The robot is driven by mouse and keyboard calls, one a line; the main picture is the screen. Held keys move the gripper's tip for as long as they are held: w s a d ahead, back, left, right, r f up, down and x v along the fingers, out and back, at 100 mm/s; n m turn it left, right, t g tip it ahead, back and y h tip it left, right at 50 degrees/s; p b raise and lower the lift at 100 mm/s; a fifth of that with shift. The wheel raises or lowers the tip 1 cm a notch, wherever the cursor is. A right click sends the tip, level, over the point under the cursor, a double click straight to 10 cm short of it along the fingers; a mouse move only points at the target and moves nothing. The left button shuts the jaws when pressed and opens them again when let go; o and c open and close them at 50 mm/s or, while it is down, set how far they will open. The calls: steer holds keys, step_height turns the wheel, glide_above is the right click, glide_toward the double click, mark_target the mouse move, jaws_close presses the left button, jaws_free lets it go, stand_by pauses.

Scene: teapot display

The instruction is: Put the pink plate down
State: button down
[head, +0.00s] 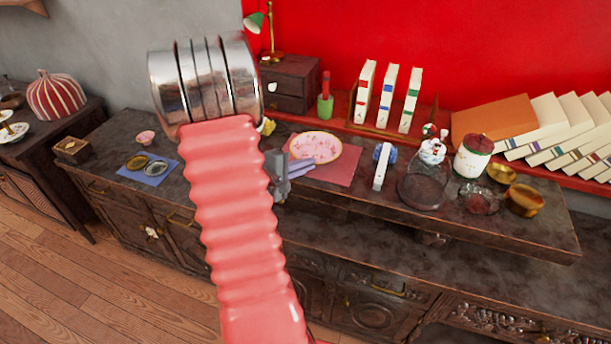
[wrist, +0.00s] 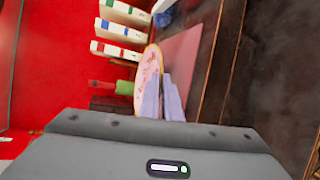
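The pink plate (head: 315,146) is round, with a patterned face and a gold rim. It is over the red mat (head: 342,178) on the dark cabinet top. My gripper (head: 303,166) reaches the plate's near left edge with its two lilac fingers. In the wrist view, the plate (wrist: 149,73) runs in between the fingertips (wrist: 161,88), one finger over its face and one behind it. The mat (wrist: 184,58) lies beyond the plate's lower side. Whether the plate touches the mat is unclear.
To the right are a small white upright piece (head: 381,168), a glass dome (head: 424,185) and a white-and-red tin (head: 472,157). A blue mat (head: 150,168) with two oval pieces lies left.

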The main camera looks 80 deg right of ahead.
mark_target(306, 183)
steer(key=shift+f, duration=2.05)
steer(key=c, duration=2.3)
jaws_free()
steer(key=shift+o, duration=0.2)
steer(key=v, duration=1.2)
steer(key=shift+w, duration=0.1)
